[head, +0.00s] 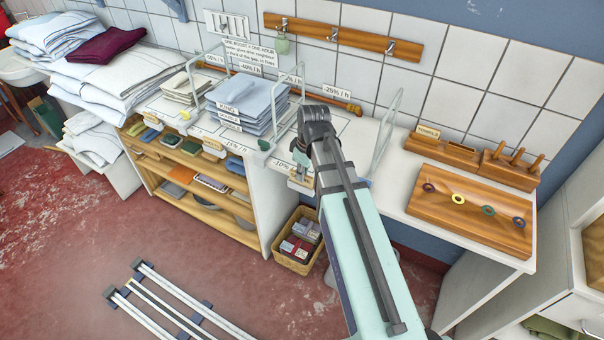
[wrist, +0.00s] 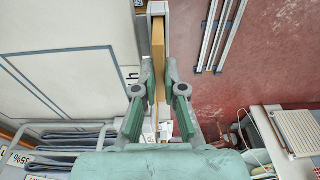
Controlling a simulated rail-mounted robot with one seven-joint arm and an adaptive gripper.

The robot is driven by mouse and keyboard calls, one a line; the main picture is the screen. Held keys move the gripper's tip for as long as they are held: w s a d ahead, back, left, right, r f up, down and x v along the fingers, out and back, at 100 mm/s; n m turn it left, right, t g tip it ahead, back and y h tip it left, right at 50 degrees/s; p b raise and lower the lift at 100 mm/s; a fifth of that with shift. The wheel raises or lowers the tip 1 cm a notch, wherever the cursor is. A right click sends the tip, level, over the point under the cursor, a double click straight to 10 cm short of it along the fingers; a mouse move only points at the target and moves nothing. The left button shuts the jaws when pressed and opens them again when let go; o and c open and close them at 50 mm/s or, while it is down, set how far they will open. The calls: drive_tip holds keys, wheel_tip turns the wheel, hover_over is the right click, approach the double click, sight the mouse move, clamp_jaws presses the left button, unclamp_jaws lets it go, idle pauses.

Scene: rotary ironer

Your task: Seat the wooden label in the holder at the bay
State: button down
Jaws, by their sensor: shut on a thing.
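My gripper (wrist: 159,78) is shut on the wooden label (wrist: 158,50), which shows edge-on as a narrow wooden strip between the two green fingers. In the head view my gripper (head: 301,160) is low at the counter's front edge, partly hidden by my arm. The label (head: 300,184) shows there as a small pale piece at the front of the bay marked -10%. A pale grey holder part (wrist: 157,7) is at the label's far end in the wrist view. I cannot tell whether the label is inside the holder or only against it.
Folded blue linen (head: 247,100) stands on the counter left of my gripper. Clear dividers (head: 387,135) rise between bays. A wicker basket (head: 298,240) stands on the floor below. A wooden board with coloured rings (head: 470,207) lies to the right. The red floor in front is mostly open.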

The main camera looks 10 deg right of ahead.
sight(307, 176)
drive_tip(key=shift+f, duration=0.45)
drive_tip(key=shift+f, duration=0.1)
drive_tip(key=c, duration=1.3)
unclamp_jaws()
drive_tip(key=shift+o, duration=0.2)
wheel_tip(307, 176, up, 12)
drive_tip(key=s+d+b, duration=0.1)
drive_tip(key=b, duration=0.1)
drive_tip(key=shift+d, duration=0.2)
drive_tip(key=shift+s, duration=0.1)
